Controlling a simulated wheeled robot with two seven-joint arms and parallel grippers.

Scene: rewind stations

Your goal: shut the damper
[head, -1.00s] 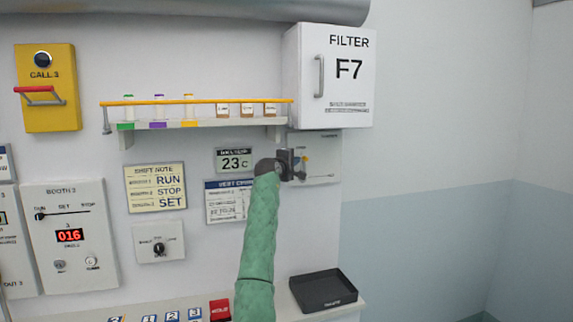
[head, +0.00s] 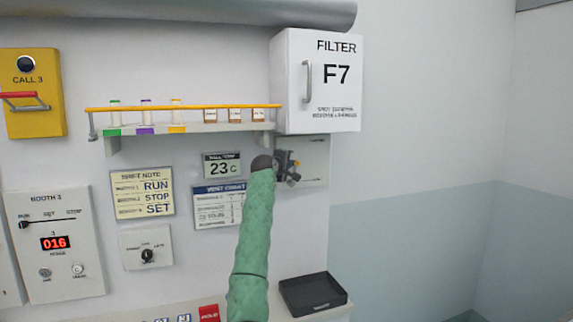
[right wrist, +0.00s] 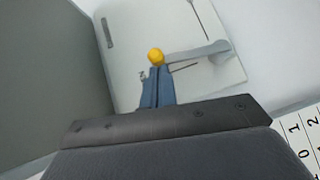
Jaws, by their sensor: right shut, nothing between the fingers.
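The damper is a pale panel (head: 316,160) on the wall under the filter box, partly hidden by my right gripper. In the right wrist view its grey lever (right wrist: 200,51) runs across the panel and ends in a yellow knob (right wrist: 156,57). My right gripper (head: 291,166) is in front of the panel's left part. Its blue fingers (right wrist: 157,85) are shut and empty, with their tips right at the knob. I cannot tell whether they touch it. The panel's markings are too small to read. My left gripper is not in view.
The filter box (head: 318,110) juts out just above the damper. A shelf with a yellow rail (head: 190,108) and several small containers is to the left. A black tray (head: 312,294) lies on the ledge below. The wall to the right is clear.

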